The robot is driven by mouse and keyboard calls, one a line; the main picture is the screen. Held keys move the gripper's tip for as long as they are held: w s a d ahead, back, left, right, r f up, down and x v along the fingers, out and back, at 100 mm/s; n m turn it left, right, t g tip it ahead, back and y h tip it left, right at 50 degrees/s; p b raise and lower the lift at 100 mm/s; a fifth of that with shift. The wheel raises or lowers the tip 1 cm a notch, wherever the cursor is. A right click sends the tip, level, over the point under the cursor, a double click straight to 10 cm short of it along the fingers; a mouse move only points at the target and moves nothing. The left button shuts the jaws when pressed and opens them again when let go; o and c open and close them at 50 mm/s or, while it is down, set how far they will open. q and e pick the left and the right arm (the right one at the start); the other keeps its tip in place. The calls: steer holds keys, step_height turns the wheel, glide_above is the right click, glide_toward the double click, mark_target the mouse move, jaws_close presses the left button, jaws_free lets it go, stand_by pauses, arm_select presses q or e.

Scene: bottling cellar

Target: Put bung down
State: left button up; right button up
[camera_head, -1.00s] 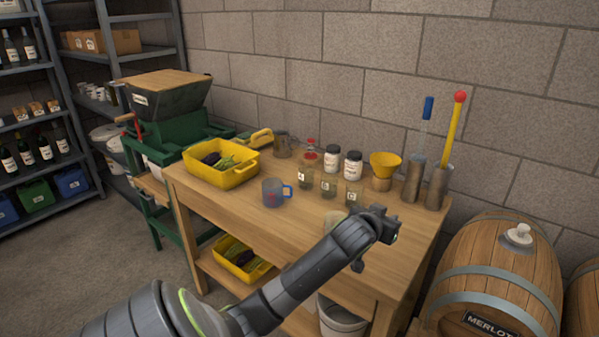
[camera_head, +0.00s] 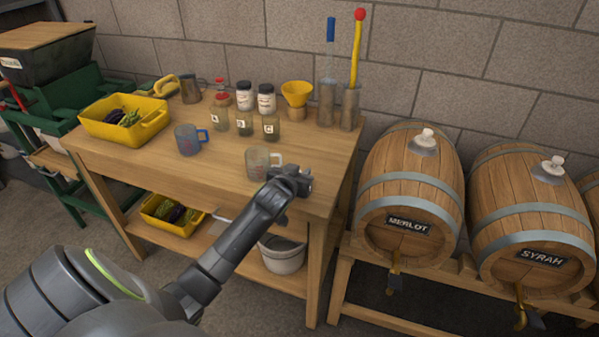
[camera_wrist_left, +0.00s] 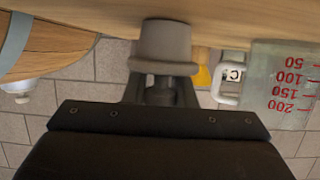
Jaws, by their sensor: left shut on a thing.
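The bung (camera_wrist_left: 163,45) is a grey stopper in the middle of the left wrist view. My left gripper (camera_wrist_left: 160,92) is shut on it. In the head view my left gripper (camera_head: 292,181) is over the front right part of the wooden workbench (camera_head: 230,185), just right of and nearer than a clear measuring cup. I cannot make out the bung in the head view. In the wrist view the bung's far end overlaps the bench top; whether it touches is unclear. My right gripper is not in view.
The measuring cup (camera_head: 260,162) stands close to my left gripper. A blue-handled cup (camera_head: 187,140), labelled jars (camera_head: 244,122), a yellow funnel (camera_head: 296,93) and a yellow tray (camera_head: 100,124) are farther back. The Merlot barrel (camera_head: 408,190) and Syrah barrel (camera_head: 530,215) stand right, each with a white stopper on top.

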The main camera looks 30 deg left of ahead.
arm_select(q)
steer(key=shift+f, duration=0.15)
steer(key=o, duration=1)
steer(key=shift+r, duration=0.25)
steer(key=v, duration=1.2)
steer(key=shift+f, duration=0.1)
